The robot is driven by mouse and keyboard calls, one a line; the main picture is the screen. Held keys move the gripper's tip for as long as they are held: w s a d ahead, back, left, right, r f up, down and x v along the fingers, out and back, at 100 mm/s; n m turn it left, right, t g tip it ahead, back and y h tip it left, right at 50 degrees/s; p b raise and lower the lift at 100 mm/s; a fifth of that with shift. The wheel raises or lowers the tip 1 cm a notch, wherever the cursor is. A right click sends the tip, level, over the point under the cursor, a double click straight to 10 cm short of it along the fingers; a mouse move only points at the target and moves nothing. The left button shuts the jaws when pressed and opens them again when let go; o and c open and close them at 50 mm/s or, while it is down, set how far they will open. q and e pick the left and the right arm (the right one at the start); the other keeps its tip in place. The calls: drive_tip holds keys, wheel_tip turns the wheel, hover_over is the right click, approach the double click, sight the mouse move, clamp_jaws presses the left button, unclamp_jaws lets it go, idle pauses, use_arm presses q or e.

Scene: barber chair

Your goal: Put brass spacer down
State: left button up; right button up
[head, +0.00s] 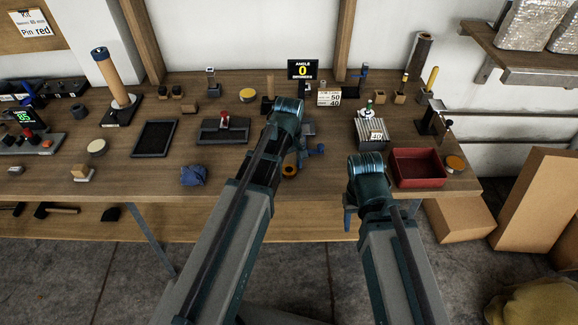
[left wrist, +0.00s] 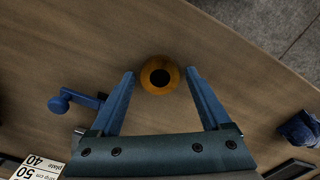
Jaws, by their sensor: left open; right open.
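The brass spacer (head: 289,171), a round golden ring with a dark hole, rests on the wooden bench near its front edge. In the left wrist view the spacer (left wrist: 160,75) lies between the tips of my left gripper (left wrist: 159,72). The jaws are open, with a visible gap on both sides of it. In the head view my left gripper (head: 287,163) is mostly hidden by its own arm. My right gripper (head: 348,217) hangs in front of the bench edge, pointing down, open, with nothing seen in it.
A blue crank handle (left wrist: 62,103) stands close beside the left gripper. A blue crumpled cloth (head: 193,175) lies to the left. A red tray (head: 418,181) and a ribbed metal block (head: 370,132) are on the right. Bare wood lies between cloth and spacer.

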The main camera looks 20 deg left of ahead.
use_arm(q)
wheel_tip(320, 180, up, 12)
drive_tip(key=p, duration=1.2)
drive_tip(key=s+d+m+y, duration=0.1)
drive_tip(key=s+d+m, duration=0.9)
drive_tip(key=s+m, duration=0.3)
drive_tip(key=shift+s+d+r, duration=0.2)
drive_tip(key=shift+s+d, duration=0.05)
drive_tip(key=shift+s, duration=0.45)
